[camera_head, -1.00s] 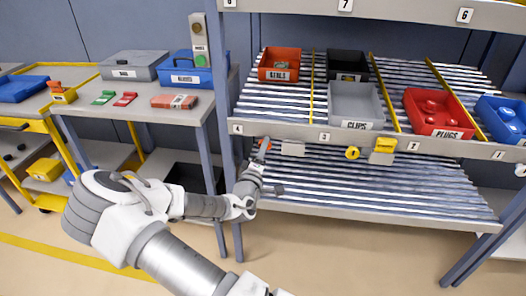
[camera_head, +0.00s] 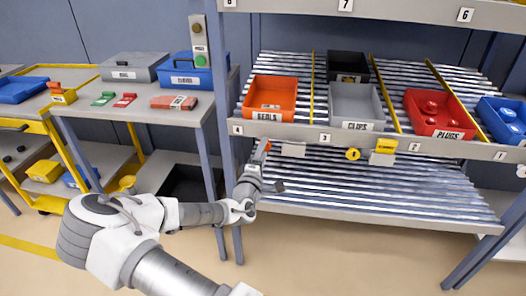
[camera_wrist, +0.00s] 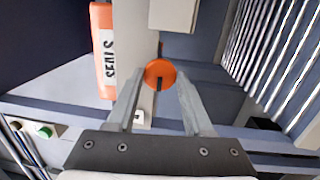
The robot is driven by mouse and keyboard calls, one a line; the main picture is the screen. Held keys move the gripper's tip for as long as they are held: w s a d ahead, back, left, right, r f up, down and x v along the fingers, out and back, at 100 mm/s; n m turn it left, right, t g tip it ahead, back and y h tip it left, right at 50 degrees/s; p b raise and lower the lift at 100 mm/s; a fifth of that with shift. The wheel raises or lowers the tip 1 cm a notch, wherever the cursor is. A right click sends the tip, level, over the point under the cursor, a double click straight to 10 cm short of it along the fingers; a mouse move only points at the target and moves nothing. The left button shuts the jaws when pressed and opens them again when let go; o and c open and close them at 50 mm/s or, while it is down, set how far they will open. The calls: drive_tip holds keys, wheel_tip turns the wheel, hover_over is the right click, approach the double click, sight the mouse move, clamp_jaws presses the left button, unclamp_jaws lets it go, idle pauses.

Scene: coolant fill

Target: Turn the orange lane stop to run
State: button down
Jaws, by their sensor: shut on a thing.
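The orange lane stop is a round orange knob (camera_wrist: 160,74) with a dark slot mark, seen between my fingertips in the wrist view. In the head view only a small orange bit (camera_head: 267,147) shows at the rack's front rail, the rest hidden by my gripper (camera_head: 258,163). My gripper (camera_wrist: 160,88) is shut on the knob, one finger on each side. The orange SEALS bin (camera_head: 270,97) sits at the front of the leftmost lane, just behind the rail; its side also shows in the wrist view (camera_wrist: 101,30).
The front rail (camera_head: 335,134) also carries a grey block (camera_head: 293,149), a yellow knob (camera_head: 352,153) and a yellow block (camera_head: 383,151). Grey CLIPS (camera_head: 355,100) and red PLUGS (camera_head: 438,112) bins stand to the right. A side table with a button post (camera_head: 200,40) is at left.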

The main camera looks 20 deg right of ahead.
drive_tip(key=shift+f, duration=0.1)
drive_tip(key=shift+c, duration=1.6)
unclamp_jaws()
drive_tip(key=shift+s, duration=0.1)
drive_tip(key=p+v, duration=0.1)
drive_tip(key=v, duration=1.6)
drive_tip(key=shift+s+a, duration=0.1)
